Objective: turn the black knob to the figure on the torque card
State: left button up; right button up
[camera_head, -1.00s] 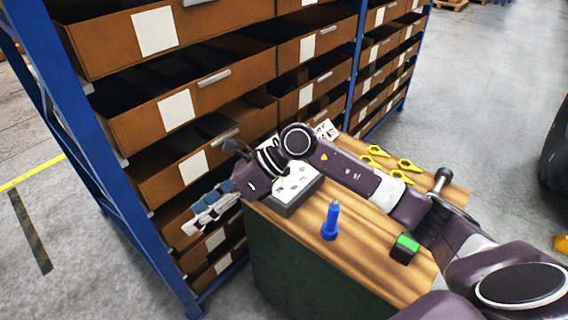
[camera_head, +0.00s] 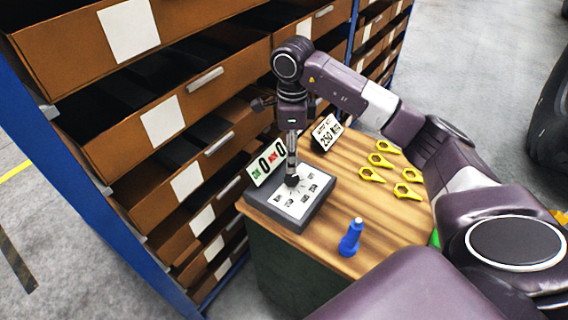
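The black knob (camera_head: 292,181) sits on the white dial face of a dark box on the wooden bench top. Several printed figures ring it, too small to read. My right gripper (camera_head: 291,172) points down directly over the knob, its fingertips at or around it. I cannot tell whether they grip it or only touch it. The torque card (camera_head: 326,132) stands tilted behind the box and appears to read 250 N·m. My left gripper is out of view.
A counter sign (camera_head: 267,164) with green and red labels and two zeros stands behind the box. A blue bottle-like object (camera_head: 351,238) stands at the front. Several yellow ring-ended pieces (camera_head: 381,160) lie at the right. Shelving with brown bins (camera_head: 190,130) borders the left.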

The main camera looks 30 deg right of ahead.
aim_at(292, 176)
jog(key=f+p, duration=0.1)
jog(key=f, duration=0.1)
jog(key=s+f+p, duration=0.1)
jog(key=f, duration=0.1)
jog(key=shift+s+f, duration=0.2)
jog(key=shift+f, duration=0.15)
jog(key=shift+w+f, duration=0.25)
jog(key=shift+f, duration=0.75)
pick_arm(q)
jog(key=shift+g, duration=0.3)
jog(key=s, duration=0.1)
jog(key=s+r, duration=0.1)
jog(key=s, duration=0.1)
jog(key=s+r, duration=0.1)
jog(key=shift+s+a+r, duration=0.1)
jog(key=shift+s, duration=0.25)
pick_arm(e)
jog(key=c, duration=1.2)
